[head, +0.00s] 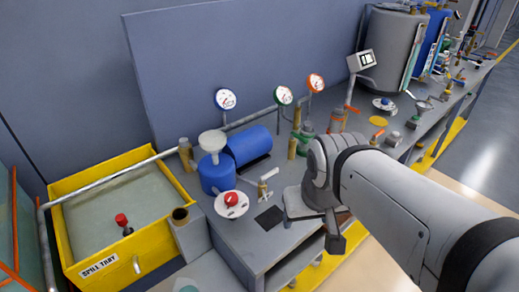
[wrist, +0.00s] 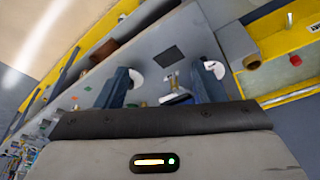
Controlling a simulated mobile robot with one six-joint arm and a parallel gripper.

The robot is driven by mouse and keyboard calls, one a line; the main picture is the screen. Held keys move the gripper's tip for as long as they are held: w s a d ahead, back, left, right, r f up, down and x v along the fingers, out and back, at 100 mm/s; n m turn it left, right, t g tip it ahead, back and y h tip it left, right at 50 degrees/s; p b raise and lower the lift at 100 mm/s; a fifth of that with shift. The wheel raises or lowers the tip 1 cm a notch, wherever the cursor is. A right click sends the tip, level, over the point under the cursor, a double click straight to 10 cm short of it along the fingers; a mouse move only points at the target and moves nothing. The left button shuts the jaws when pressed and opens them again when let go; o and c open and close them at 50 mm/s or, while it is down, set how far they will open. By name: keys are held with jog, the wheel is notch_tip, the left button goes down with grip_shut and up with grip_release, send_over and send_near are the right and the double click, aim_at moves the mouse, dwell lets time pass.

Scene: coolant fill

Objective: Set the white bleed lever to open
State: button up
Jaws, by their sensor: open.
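The white bleed lever (head: 270,173) sits on a small brass valve (head: 262,190) on the grey bench, just right of the white disc with a red knob. It slants up to the right in the head view. My gripper (wrist: 163,85) is open, with its two dark fingers apart and nothing held. In the wrist view the brass valve (wrist: 173,80) shows between the fingers, beyond them; the lever itself is too small and partly covered to read its angle. In the head view my wrist is to the right of the lever, and the fingertips are mostly hidden.
A yellow spill tray (head: 88,272) is at far left. A black square (head: 269,217) lies on the bench in front.

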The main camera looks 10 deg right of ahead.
jog(key=shift+w, duration=0.4)
jog(key=shift+c, duration=1.4)
jog(key=w+m+b, duration=0.1)
jog(key=w, duration=0.3)
jog(key=w+m+b, duration=0.1)
jog(key=w, duration=0.2)
jog(key=shift+w+a+m, duration=0.15)
jog(key=shift+w+m, duration=0.25)
jog(key=shift+c, duration=1.2)
jog(key=m+g+y+b, duration=0.15)
jog(key=m+b, duration=0.25)
jog(key=m, duration=0.5)
send_near(268, 173)
jog(key=x, duration=0.8)
jog(key=shift+f, duration=0.25)
grip_shut()
